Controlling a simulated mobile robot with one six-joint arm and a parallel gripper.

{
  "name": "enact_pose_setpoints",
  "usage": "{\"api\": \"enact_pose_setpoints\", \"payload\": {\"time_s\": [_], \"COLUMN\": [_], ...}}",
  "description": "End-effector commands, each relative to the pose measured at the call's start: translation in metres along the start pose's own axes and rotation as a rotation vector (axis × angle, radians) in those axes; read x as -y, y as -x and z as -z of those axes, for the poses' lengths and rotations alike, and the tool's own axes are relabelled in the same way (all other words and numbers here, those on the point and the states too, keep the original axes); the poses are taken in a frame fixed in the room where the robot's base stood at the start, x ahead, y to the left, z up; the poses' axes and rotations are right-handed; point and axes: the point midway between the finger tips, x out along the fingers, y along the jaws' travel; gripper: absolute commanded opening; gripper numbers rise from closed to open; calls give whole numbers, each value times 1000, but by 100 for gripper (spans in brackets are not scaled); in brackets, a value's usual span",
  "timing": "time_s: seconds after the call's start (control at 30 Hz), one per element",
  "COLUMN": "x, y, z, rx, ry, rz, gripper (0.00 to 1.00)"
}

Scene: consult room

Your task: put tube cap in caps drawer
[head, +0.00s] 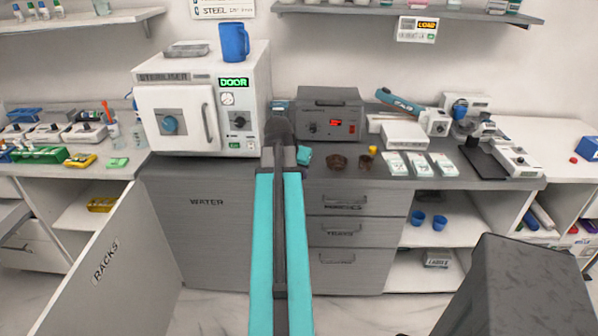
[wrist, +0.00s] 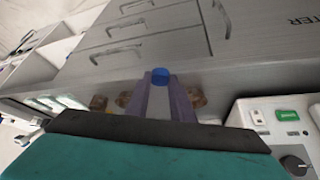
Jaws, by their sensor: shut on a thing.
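The tube cap (wrist: 160,76) is small and blue and sits between the tips of my gripper (wrist: 160,84), which is shut on it. In the wrist view the cap is held out in front of the grey cabinet front, over the bench edge. In the head view my arm hides the fingers and the cap. The grey drawer stack shows below the bench, with an upper drawer (head: 345,203), a middle drawer (head: 345,232) and a lower drawer (head: 345,260). All three look shut. Their labels are too blurred to read surely, so I cannot tell which is the caps drawer.
The steriliser (head: 205,100) stands on the bench left of my arm, with a blue mug (head: 233,42) on top. Brown cups (head: 336,162) sit near the bench edge. An open door marked RACKS (head: 110,265) juts out at the left. The floor before the drawers looks clear.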

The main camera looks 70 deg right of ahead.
Motion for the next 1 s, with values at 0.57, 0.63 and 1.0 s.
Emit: {"api": "enact_pose_setpoints", "payload": {"time_s": [0.57, 0.63, 1.0], "x": [27, 42, 147], "y": [8, 14, 59], "z": [-10, -16, -72], "rx": [3, 5, 16], "ry": [53, 86, 322], "rz": [31, 49, 182], "gripper": [0, 0, 0]}}
